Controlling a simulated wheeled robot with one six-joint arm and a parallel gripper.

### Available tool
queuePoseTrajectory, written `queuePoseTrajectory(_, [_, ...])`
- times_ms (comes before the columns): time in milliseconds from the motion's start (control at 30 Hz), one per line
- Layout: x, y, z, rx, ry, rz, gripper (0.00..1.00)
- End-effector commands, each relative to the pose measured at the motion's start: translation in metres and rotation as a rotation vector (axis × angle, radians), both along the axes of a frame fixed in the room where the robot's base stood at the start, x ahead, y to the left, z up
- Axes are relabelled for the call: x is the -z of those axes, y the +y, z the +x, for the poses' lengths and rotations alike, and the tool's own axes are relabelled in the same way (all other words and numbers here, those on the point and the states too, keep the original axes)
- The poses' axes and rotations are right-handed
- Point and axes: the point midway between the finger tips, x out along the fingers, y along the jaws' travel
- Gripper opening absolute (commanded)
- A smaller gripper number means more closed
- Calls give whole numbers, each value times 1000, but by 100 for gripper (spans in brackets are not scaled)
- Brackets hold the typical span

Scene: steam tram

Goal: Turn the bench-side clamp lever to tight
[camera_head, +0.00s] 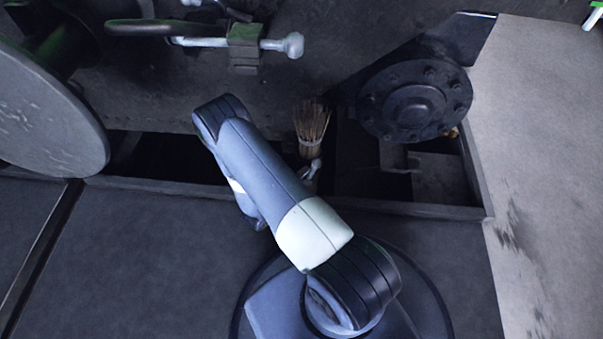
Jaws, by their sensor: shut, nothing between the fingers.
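I cannot tell for certain which part is the bench-side clamp lever. At the top left, a pale metal rod (205,42) with a rounded knob (294,45) passes through a dark greenish block (244,47). A long dark handle (150,27) lies beside the rod, to the left of the block. A small pale metal piece (312,169) shows just right of my arm, below a bundle of bristles; its kind is unclear. My arm reaches up from the bottom middle and folds back under itself. My gripper is not visible; the arm may hide it.
A large grey disc (45,110) stands at the left. A round bolted flange (414,98) is at the right, beside a pale panel (545,130). A bristle bundle (311,122) stands upright in a dark trough. Dark flat floor (140,260) lies open at the lower left.

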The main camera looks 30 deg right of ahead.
Motion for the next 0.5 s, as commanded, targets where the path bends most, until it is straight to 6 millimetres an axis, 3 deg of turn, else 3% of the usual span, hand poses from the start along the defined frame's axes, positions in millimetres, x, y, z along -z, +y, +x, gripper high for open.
queuePoseTrajectory(500, [-1, -3, -2, 0, -32, 46, 0])
